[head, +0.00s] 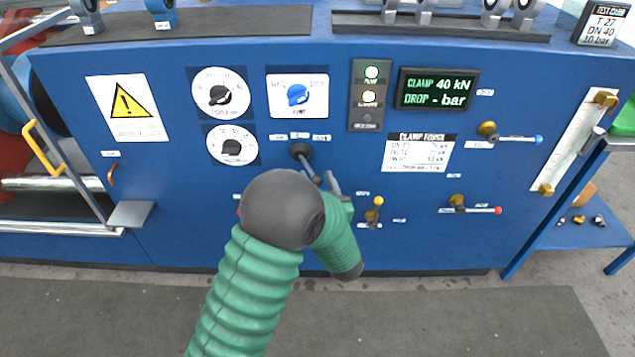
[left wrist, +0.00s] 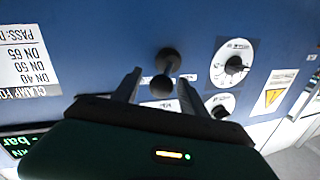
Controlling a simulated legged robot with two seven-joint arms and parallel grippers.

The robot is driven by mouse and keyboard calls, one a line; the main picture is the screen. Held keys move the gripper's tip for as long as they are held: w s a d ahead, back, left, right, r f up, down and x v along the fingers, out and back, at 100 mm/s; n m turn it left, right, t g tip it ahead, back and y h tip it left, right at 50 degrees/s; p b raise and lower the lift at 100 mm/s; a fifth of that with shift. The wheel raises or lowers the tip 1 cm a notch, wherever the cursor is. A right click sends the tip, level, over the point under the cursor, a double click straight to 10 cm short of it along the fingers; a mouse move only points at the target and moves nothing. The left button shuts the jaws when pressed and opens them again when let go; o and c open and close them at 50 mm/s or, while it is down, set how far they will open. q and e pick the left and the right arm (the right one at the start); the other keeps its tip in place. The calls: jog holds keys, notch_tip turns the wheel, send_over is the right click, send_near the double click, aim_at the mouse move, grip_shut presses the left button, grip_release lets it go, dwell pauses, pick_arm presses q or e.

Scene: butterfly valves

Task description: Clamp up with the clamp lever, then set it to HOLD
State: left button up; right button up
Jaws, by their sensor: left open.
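The clamp lever (head: 301,150) sticks out of the blue panel below the blue rotary switch. Its dark round base and short rod show in the head view; the rod points out and slightly down to the right. Small labels above it are too small to read. My left gripper (head: 328,184) is at the lever's outer end, partly hidden by my arm. In the left wrist view my open left gripper (left wrist: 160,80) has one finger on each side of the lever's black ball knob (left wrist: 162,86); contact cannot be told. My right gripper is not in view.
The display (head: 438,89) reads CLAMP 40 kN, DROP - bar. A lamp column (head: 371,95) stands left of it, with two lamps lit. A yellow-handled valve (head: 374,211) lies right of my gripper. Red- and blue-tipped levers (head: 497,210) are farther right. Two dials (head: 221,94) are upper left.

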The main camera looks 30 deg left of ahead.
pick_arm(q)
grip_shut()
dwell(0.4)
dwell(1.1)
